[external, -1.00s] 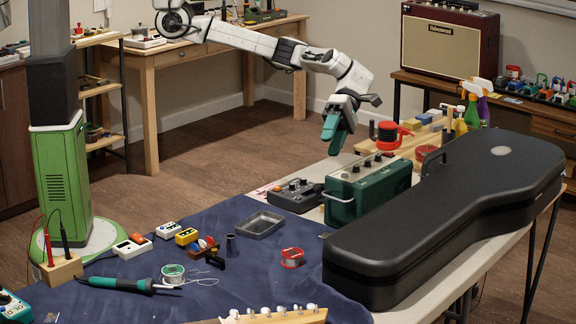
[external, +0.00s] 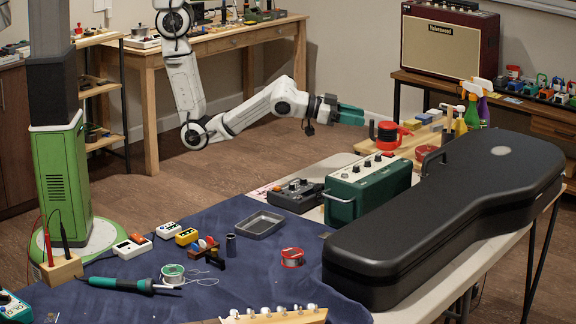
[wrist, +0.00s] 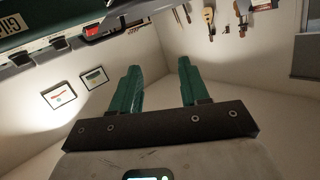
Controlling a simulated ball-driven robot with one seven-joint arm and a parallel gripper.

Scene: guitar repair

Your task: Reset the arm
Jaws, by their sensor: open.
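My gripper (external: 350,115) is at the end of my white arm, past the far edge of the worktable in the external view. It points right, roughly level, at about the height of the red and black spool-like item (external: 387,134). In the wrist view my gripper (wrist: 160,88) shows two green fingers set apart with nothing between them. My arm bends down at the elbow, in front of the wooden bench at the back.
A wooden bench (external: 215,42) stands behind my arm. Open floor lies between.

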